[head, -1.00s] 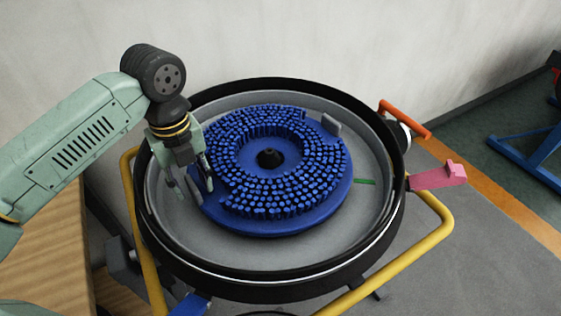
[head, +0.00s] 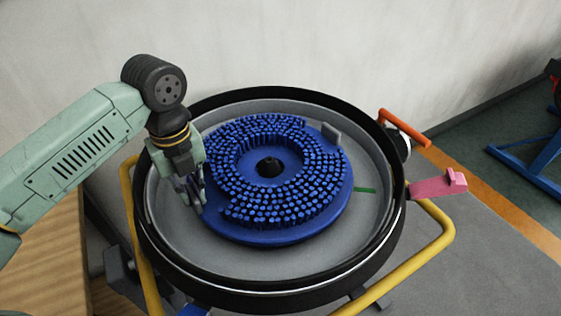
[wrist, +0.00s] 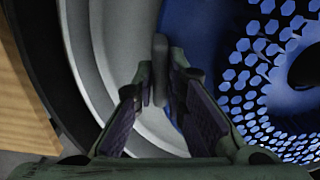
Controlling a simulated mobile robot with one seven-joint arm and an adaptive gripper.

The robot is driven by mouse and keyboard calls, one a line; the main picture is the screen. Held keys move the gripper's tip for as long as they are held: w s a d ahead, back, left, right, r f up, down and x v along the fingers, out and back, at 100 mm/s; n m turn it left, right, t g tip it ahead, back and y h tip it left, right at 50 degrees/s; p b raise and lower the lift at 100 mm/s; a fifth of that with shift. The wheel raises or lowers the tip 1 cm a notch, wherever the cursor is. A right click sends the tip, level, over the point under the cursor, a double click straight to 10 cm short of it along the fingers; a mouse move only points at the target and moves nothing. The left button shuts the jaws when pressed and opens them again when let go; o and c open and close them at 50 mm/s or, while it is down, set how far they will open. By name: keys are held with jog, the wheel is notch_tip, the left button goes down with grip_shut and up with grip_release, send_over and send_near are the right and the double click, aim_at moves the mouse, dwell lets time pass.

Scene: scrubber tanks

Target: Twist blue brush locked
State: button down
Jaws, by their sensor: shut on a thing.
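The blue brush (head: 250,234) is a round disc with rings of blue bristles and a black hub (head: 268,167). It lies bristles up inside the round tank (head: 180,245). A grey tab (head: 331,132) stands on its far right edge. My gripper (head: 195,198) is at the brush's left edge, pointing down. In the wrist view, another grey tab (wrist: 160,68) at the brush's edge is between the fingers, and my gripper is shut on it. A green mark (head: 364,190) is on the tank floor, right of the brush.
The tank has a thick black rim. An orange handle (head: 404,128) and a pink lever (head: 438,185) stick out at its right. A yellow rail (head: 412,263) runs around the front. A wooden surface (head: 45,262) is at the left, and a pale wall stands behind.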

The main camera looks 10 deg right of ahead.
jog(key=shift+r, duration=0.1)
jog(key=shift+w, duration=0.1)
jog(key=shift+w+a+m+b, duration=0.3)
jog(key=shift+w+m, duration=0.15)
jog(key=shift+w, duration=0.15)
jog(key=shift+w+a+m+b, duration=0.3)
jog(key=shift+w+m, duration=0.15)
jog(key=shift+w, duration=0.15)
jog(key=shift+w, duration=0.15)
jog(key=shift+w+a+m+b, duration=0.15)
jog(key=shift+w+m, duration=0.3)
jog(key=shift+w, duration=0.2)
jog(key=shift+w+a+m+b, duration=0.1)
jog(key=shift+w+m+b, duration=0.05)
jog(key=shift+w+m, duration=0.4)
jog(key=shift+w, duration=0.2)
jog(key=shift+w+a+m, duration=0.15)
jog(key=shift+w+m, duration=0.65)
jog(key=shift+w, duration=0.5)
